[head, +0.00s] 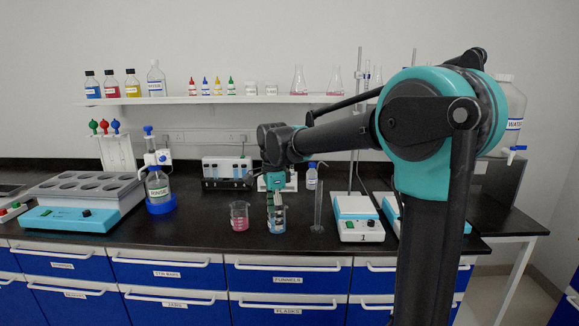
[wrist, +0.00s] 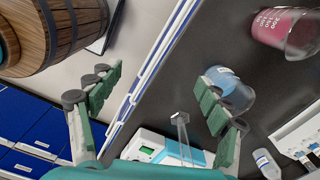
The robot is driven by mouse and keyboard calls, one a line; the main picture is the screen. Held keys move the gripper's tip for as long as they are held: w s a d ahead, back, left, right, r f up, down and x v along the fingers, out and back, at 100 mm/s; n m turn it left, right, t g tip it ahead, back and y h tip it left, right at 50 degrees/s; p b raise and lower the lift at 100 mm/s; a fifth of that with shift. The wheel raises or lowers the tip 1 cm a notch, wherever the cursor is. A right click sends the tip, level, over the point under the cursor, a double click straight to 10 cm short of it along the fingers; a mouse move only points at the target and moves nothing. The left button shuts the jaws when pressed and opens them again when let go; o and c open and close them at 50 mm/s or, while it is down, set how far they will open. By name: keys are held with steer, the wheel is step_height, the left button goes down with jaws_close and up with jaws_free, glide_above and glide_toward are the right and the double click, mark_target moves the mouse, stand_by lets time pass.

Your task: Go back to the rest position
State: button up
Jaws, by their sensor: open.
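My gripper (head: 276,186) is at the end of my outstretched arm, low over the front middle of the bench. In the wrist view its two green-padded fingers (wrist: 158,100) are wide apart with nothing held between them. A glass beaker with blue liquid (head: 276,222) stands at the gripper in the head view. In the wrist view the blue beaker (wrist: 236,92) is partly covered by the right finger; I cannot tell whether they touch. A beaker with pink liquid (head: 239,218) stands just to its left, and it also shows in the wrist view (wrist: 285,32).
A bottle shelf (head: 230,99) spans the back wall. A wooden barrel (wrist: 55,32) shows in the wrist view.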

steer(key=s+d+f+n+t, duration=0.2)
steer(key=s+d+f+n, duration=0.5)
steer(key=d, duration=0.4)
steer(key=s+d+f+n+t, duration=0.2)
steer(key=s+d+f+n, duration=0.5)
steer(key=s+d+f, duration=0.3)
steer(key=shift+s+d+f, duration=0.15)
steer(key=shift+s+d, duration=0.55)
steer(key=shift+d, duration=0.4)
